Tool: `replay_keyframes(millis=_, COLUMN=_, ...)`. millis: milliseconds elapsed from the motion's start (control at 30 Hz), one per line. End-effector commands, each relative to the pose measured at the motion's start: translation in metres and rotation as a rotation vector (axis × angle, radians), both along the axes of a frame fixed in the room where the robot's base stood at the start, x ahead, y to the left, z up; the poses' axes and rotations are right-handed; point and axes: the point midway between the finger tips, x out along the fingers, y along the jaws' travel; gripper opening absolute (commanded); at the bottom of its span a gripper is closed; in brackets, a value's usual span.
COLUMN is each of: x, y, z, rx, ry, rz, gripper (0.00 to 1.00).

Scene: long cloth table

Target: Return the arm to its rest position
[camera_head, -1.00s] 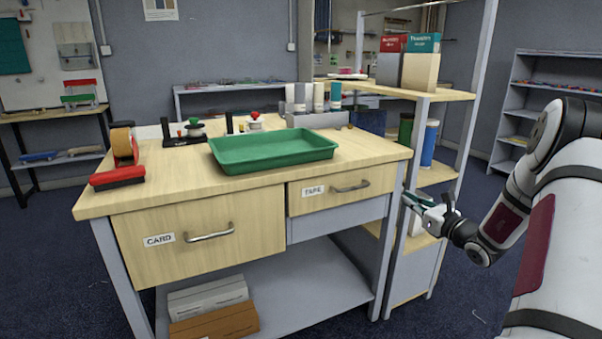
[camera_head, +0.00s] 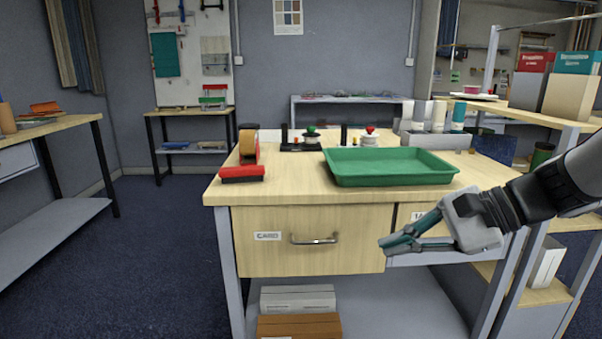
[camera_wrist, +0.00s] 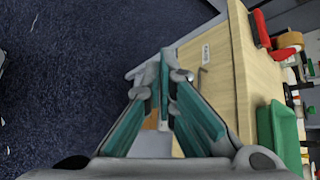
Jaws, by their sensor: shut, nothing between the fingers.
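My gripper (camera_head: 386,246) is shut and empty, its teal-lined fingers pointing left in the head view. In that view it appears in front of the workbench, overlapping the right part of the card drawer (camera_head: 270,256) and hiding part of the tape drawer (camera_head: 403,219). Both drawers look closed. In the wrist view the fingers (camera_wrist: 163,75) meet at their tips with nothing between them. There the bench front and a drawer handle show sideways beyond the tips.
The bench top (camera_head: 285,183) carries a green tray (camera_head: 390,181), a tape dispenser (camera_head: 247,160) and several small items. A shelf unit (camera_head: 557,120) with boxes stands at the right. Another table (camera_head: 50,130) is at the left. Open blue floor (camera_head: 150,235) lies between the tables.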

Motion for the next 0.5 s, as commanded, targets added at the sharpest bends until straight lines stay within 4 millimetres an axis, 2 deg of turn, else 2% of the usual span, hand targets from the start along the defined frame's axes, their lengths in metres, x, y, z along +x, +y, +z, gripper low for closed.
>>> replay_keyframes(millis=33, x=-0.024, y=0.015, z=0.002, rx=-0.069, ry=-0.017, rz=0.085, gripper=0.00)
replay_keyframes(millis=100, x=-0.058, y=0.029, z=0.000, rx=-0.167, ry=-0.034, rz=0.200, gripper=0.00)
replay_keyframes(millis=200, x=-0.105, y=0.040, z=-0.005, rx=-0.306, ry=-0.063, rz=0.357, gripper=0.00)
replay_keyframes(millis=333, x=-0.161, y=0.038, z=-0.014, rx=-0.488, ry=-0.105, rz=0.551, gripper=0.00)
replay_keyframes(millis=400, x=-0.188, y=0.032, z=-0.019, rx=-0.584, ry=-0.130, rz=0.649, gripper=0.00)
replay_keyframes(millis=500, x=-0.219, y=0.019, z=-0.026, rx=-0.705, ry=-0.160, rz=0.765, gripper=0.00)
